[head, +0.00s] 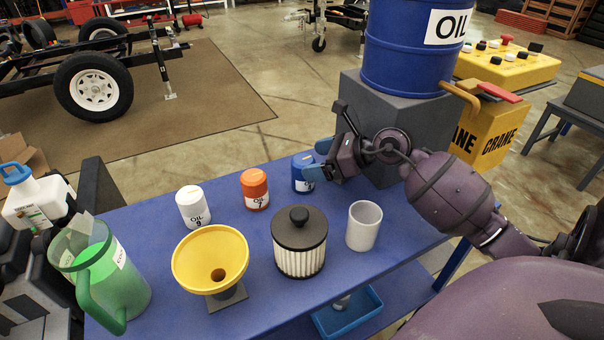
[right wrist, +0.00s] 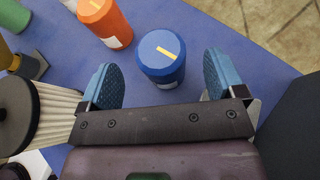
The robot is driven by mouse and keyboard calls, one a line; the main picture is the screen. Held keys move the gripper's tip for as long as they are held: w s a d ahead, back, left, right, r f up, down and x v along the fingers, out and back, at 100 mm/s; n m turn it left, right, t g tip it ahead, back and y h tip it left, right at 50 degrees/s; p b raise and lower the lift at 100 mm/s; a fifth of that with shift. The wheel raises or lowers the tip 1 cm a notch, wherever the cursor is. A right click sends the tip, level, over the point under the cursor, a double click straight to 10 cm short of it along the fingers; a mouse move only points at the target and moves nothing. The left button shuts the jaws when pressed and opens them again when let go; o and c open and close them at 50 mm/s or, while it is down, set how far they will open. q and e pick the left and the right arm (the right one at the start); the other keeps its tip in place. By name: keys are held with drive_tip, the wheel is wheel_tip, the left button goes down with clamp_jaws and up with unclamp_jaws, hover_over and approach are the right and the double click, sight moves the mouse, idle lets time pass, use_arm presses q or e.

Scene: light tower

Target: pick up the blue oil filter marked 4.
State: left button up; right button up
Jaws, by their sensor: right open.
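The blue oil filter (head: 301,172) stands upright at the back of the blue table, with a white label; I cannot read its number. My right gripper (head: 318,160) is at its right side in the head view, with blue finger pads. In the right wrist view the blue filter (right wrist: 162,56) stands just beyond and between the open fingertips of my right gripper (right wrist: 158,80), closer to the left one than the right. The fingers are apart and hold nothing. My left gripper is not in view.
An orange filter (head: 255,189) stands left of the blue one, then a white one (head: 193,207). A yellow funnel (head: 183,262), a black-topped pleated filter (head: 300,258) and a grey cup (head: 363,226) stand nearer. A grey block (head: 425,125) with an oil drum (head: 405,60) is behind my gripper.

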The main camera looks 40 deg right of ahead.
sight(308, 160)
drive_tip(key=x, duration=0.3)
drive_tip(key=shift+f, duration=0.15)
drive_tip(key=shift+w+a+f+b, duration=0.15)
drive_tip(key=shift+w+b, duration=0.1)
drive_tip(key=shift+b, duration=0.05)
drive_tip(key=shift+w+a, duration=0.1)
drive_tip(key=shift+w, duration=0.05)
drive_tip(key=shift+c, duration=0.2)
drive_tip(key=c, duration=1.2)
drive_tip(key=shift+o, duration=0.2)
